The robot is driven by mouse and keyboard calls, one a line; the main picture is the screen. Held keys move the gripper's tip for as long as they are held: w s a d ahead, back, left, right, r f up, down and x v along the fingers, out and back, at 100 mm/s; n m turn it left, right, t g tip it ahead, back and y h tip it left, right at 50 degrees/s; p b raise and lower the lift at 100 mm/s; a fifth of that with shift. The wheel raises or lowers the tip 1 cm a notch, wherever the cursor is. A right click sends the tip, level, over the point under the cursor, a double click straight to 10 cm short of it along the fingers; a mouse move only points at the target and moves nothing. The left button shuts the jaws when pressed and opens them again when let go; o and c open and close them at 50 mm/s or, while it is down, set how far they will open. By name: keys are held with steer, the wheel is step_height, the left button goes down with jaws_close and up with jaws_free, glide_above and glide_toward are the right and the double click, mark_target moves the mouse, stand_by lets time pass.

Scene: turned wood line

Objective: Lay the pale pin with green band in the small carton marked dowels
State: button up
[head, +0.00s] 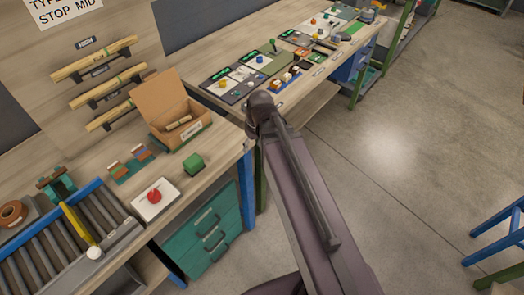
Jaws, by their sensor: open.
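A small open cardboard carton (155,93) stands on the wooden bench at left centre, its back flap raised. A label shows on its front wall, too small to read. A short pale wooden piece (178,123) lies inside it, near the front wall; I cannot make out the colour of its band. I cannot pick out a pale pin with a green band elsewhere for certain. My arm crosses the middle of the view, but my gripper does not show.
Long wooden rods (98,62) rest on wall brackets behind the carton. A second bench (300,105) holds trays and small parts.

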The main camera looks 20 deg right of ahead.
steer(key=s+d+m, duration=0.1)
steer(key=s+d+m+h, duration=0.1)
steer(key=s+m, duration=0.1)
steer(key=shift+s+d+h, duration=0.1)
steer(key=shift+d+h, duration=0.05)
steer(key=shift+h, duration=0.15)
stand_by(1.1)
